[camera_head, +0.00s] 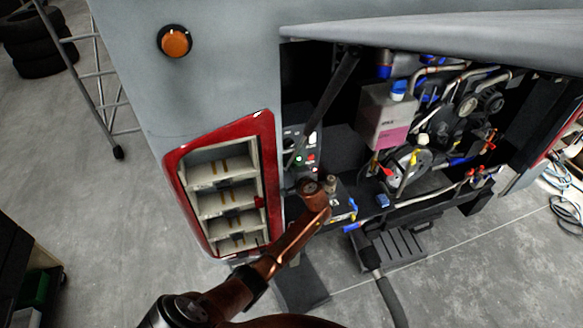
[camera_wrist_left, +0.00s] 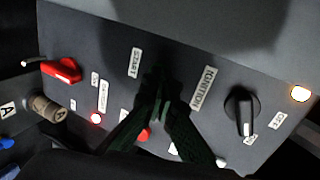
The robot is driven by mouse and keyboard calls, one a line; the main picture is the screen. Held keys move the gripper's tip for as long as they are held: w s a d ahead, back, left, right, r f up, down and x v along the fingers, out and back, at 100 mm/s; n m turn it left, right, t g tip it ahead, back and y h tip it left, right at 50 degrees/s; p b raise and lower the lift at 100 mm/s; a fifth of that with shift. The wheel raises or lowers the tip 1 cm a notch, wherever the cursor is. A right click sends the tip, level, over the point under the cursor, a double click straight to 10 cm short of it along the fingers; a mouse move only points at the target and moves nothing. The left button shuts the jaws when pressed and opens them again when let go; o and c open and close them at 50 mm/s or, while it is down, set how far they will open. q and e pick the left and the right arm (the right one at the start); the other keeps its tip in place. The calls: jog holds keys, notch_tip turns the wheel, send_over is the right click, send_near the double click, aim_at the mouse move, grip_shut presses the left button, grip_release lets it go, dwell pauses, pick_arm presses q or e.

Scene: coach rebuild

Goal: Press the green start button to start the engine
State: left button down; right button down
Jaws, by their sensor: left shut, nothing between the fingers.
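The dark control panel (camera_wrist_left: 185,60) fills the left wrist view, with a START label (camera_wrist_left: 135,62) and an IGNITION label (camera_wrist_left: 204,88). My left gripper (camera_wrist_left: 160,82) is shut and empty, its fingertips over the panel between these labels. I cannot tell whether the tips touch it. No green button shows in the wrist view; the fingers cover part of the panel. In the head view a small green spot (camera_head: 299,158) shows on the panel inside the open bay, just above my left wrist. The fingers are hard to make out there. My right gripper is not in view.
A red switch (camera_wrist_left: 62,70), a lit red lamp (camera_wrist_left: 96,118), a black knob (camera_wrist_left: 240,110) and a lit amber lamp (camera_wrist_left: 300,93) surround the fingers. A black strut (camera_head: 328,103) crosses the bay near the panel. Engine parts (camera_head: 440,130) lie to the right.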

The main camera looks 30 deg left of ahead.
pick_arm(q)
jog(key=f+b+v, duration=0.1)
jog(key=v, duration=1.2)
jog(key=shift+s+d, duration=0.35)
jog(key=shift+d, duration=0.05)
